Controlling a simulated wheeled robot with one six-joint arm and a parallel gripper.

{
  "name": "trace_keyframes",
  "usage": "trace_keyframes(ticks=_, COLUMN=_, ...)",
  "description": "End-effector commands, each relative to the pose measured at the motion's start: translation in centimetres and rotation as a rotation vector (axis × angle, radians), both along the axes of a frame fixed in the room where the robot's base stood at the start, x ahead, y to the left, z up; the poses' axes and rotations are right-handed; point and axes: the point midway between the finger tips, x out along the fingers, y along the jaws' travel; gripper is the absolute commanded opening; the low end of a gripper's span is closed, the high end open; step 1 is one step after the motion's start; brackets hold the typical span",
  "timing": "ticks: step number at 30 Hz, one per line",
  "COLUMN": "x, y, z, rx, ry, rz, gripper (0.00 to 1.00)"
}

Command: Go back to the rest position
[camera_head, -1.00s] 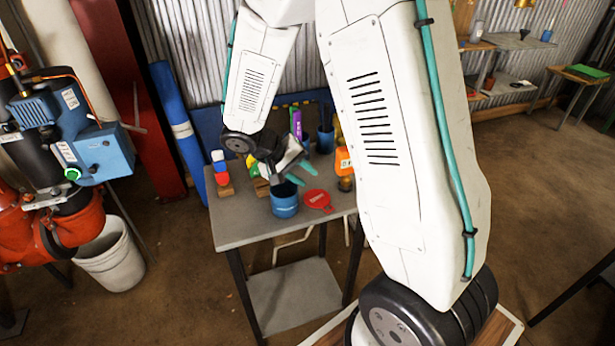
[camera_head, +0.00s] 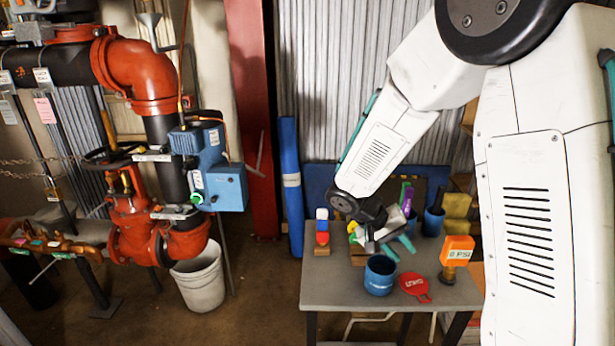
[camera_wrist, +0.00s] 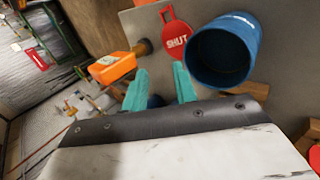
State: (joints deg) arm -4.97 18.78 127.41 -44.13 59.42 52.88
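My gripper (camera_head: 399,249) has teal fingers and hangs above the grey table (camera_head: 335,290), just behind and right of the blue cup (camera_head: 380,275) in the head view. In the wrist view my gripper (camera_wrist: 160,86) has its fingers apart with nothing held between them. The blue cup (camera_wrist: 224,50) lies to the right of the fingers there, and its inside looks empty. My arm reaches in from the right of the head view, bent at the elbow. The wrist housing covers the lower part of the wrist view.
A red SHUT tag (camera_head: 415,287) and an orange 0 PSI gauge (camera_head: 457,250) are on the table near my gripper. Coloured blocks (camera_head: 322,232) stand at its left. Red pipework (camera_head: 140,70) with a blue box and a white bucket (camera_head: 199,280) are further left.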

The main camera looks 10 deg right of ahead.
Motion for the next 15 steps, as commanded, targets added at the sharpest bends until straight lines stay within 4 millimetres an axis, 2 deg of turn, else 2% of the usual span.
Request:
trace_keyframes(ticks=4, x=-0.6, y=0.1, z=1.2, rx=0.016, ry=-0.005, rz=-0.002, gripper=0.28)
trace_keyframes(ticks=8, x=-2.5, y=0.5, z=4.4, rx=0.072, ry=-0.016, rz=-0.008, gripper=0.28)
trace_keyframes(ticks=15, x=-8.9, y=2.2, z=11.0, rx=0.251, ry=-0.046, rz=0.016, gripper=0.28)
